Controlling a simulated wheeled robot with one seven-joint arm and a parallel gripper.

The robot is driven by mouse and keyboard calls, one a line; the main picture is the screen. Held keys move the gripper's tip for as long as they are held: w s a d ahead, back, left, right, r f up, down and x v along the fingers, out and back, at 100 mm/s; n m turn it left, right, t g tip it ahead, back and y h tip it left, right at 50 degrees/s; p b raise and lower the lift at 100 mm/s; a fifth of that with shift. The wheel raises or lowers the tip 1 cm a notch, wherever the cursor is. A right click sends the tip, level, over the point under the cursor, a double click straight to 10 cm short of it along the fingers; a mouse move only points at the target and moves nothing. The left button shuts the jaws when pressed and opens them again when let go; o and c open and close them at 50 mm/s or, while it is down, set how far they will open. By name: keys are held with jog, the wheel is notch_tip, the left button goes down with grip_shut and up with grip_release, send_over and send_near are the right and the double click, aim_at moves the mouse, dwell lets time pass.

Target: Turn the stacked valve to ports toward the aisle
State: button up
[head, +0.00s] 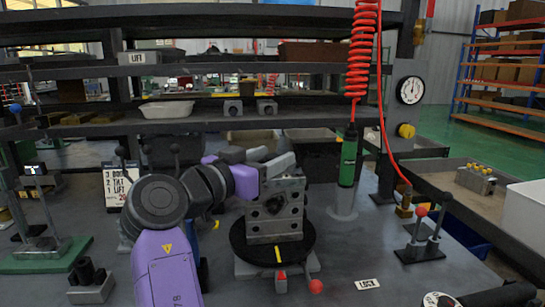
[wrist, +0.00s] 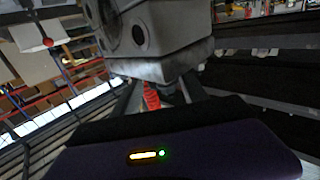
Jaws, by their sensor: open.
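The stacked valve, a grey metal block (head: 275,212) with round ports, stands upright on a black round turntable (head: 243,246). A dark opening and several holes show on its face toward the head camera. The turntable has a yellow mark at its front. My gripper (head: 279,167) is at the top of the block, reaching in from the left. The wrist view shows the block (wrist: 165,45) large and close, just beyond the two dark fingers of my gripper (wrist: 157,95). The fingers are apart. I cannot tell whether they touch the block.
A green tool (head: 348,158) hangs on a red coiled hose right of the block. Levers (head: 425,240) and a LOCK label (head: 369,284) are at right. Dark shelves (head: 210,118) stand behind. A sign (head: 117,186) stands at left.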

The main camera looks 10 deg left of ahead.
jog(key=v, duration=0.7)
jog(key=shift+p, duration=0.35)
